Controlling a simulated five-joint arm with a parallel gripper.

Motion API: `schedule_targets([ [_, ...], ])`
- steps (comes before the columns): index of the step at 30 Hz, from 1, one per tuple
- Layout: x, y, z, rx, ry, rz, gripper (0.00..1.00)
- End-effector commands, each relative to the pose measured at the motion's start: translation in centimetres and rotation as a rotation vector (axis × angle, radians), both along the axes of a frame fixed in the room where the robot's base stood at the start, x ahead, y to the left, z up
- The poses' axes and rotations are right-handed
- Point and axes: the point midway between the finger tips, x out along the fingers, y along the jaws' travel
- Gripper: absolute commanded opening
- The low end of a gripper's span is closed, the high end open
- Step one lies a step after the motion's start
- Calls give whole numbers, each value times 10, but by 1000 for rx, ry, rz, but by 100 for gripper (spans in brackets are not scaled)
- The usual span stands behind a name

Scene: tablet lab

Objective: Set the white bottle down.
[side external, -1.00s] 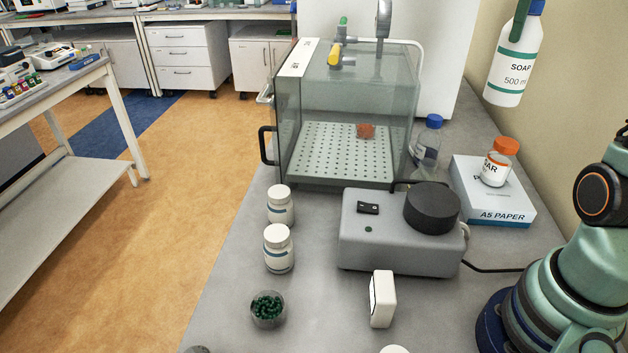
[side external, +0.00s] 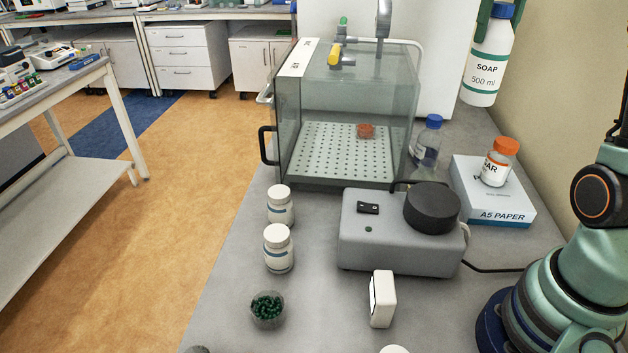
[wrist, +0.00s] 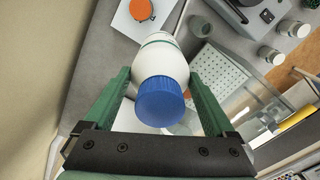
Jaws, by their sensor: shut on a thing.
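The white bottle (side external: 487,66) is a soap bottle with green bands and a blue cap. It hangs upright, or nearly so, high above the back right of the bench in the side view. My gripper (side external: 499,16) is shut on it near its top, one green finger on each side. In the wrist view the bottle's white body (wrist: 160,62) sits between the fingers of my gripper (wrist: 160,78), with the blue cap facing the camera. The bottle's base is clear of any surface in the side view.
An orange-lidded jar (side external: 495,168) stands on an A5 paper box (side external: 515,208). A clear blue-capped bottle (side external: 428,145) stands beside the glass chamber (side external: 345,95). A grey device (side external: 375,245), two white pill bottles and a bowl of green beads (side external: 267,308) occupy the bench (side external: 330,310).

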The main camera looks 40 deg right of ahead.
Motion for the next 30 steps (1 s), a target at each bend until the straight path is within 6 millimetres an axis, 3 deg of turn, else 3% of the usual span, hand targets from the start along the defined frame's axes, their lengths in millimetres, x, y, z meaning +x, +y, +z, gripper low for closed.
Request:
schedule_targets([
  [3,32,21,-14,0,-1,138,0],
  [9,60,42,-29,-1,-2,267,0],
  [17,63,46,-63,0,1,291,0],
  [30,63,46,-161,2,2,288,0],
])
